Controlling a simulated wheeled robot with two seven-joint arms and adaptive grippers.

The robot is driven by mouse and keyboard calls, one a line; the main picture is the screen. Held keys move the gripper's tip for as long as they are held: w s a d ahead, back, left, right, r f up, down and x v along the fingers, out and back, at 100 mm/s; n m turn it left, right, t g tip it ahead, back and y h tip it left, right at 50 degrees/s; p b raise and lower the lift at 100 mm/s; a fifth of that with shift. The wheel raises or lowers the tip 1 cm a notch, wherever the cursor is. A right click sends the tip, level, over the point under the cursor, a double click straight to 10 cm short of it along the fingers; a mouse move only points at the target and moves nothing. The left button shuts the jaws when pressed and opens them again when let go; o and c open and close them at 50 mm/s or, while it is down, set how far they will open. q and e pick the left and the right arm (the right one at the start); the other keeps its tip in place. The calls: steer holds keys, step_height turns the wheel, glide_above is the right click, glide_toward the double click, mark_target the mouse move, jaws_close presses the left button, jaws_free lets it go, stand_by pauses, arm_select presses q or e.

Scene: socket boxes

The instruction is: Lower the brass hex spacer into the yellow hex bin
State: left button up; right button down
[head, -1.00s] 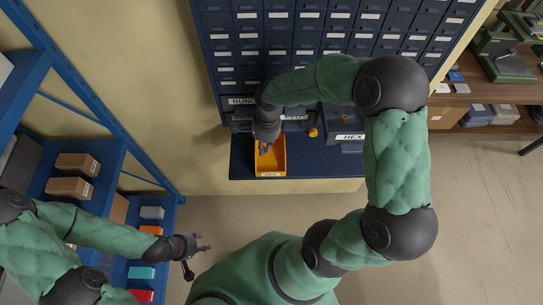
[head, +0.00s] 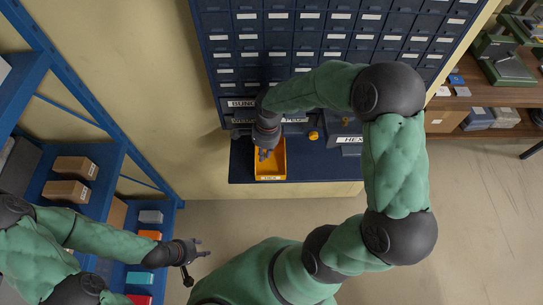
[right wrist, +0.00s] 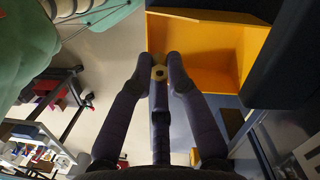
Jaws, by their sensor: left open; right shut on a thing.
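The yellow hex bin (head: 281,160) sits on the dark blue ledge below the drawer cabinet, open side up, with a label on its front. My right gripper (head: 264,154) shows over it in the head view. In the right wrist view, my right gripper (right wrist: 159,68) is shut on the brass hex spacer (right wrist: 159,73), a small brass piece with a central hole, held at the fingertips. The yellow bin (right wrist: 200,48) lies behind and right of it there; the spacer appears outside its hollow. My left gripper (head: 193,248) is open and empty at lower left, away from the bin.
A dark box labelled HEX (head: 349,139) and a small yellow round piece (head: 313,135) stand right of the bin. The drawer cabinet (head: 308,42) rises behind. Blue shelving (head: 105,170) with boxes stands left. The floor in front is clear.

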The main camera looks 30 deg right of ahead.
steer(key=shift+f, duration=0.2)
steer(key=b, duration=0.5)
glide_above(264, 173)
steer(key=shift+d+f, duration=0.1)
steer(key=shift+f, duration=3.05)
steer(key=shift+f+b, duration=2.25)
steer(key=shift+f, duration=0.25)
steer(key=c, duration=1.1)
jaws_free()
steer(key=shift+c, duration=0.2)
steer(key=shift+r, duration=0.1)
step_height(264, 173, up, 7)
steer(key=shift+d+r, duration=0.15)
steer(key=shift+d, duration=0.3)
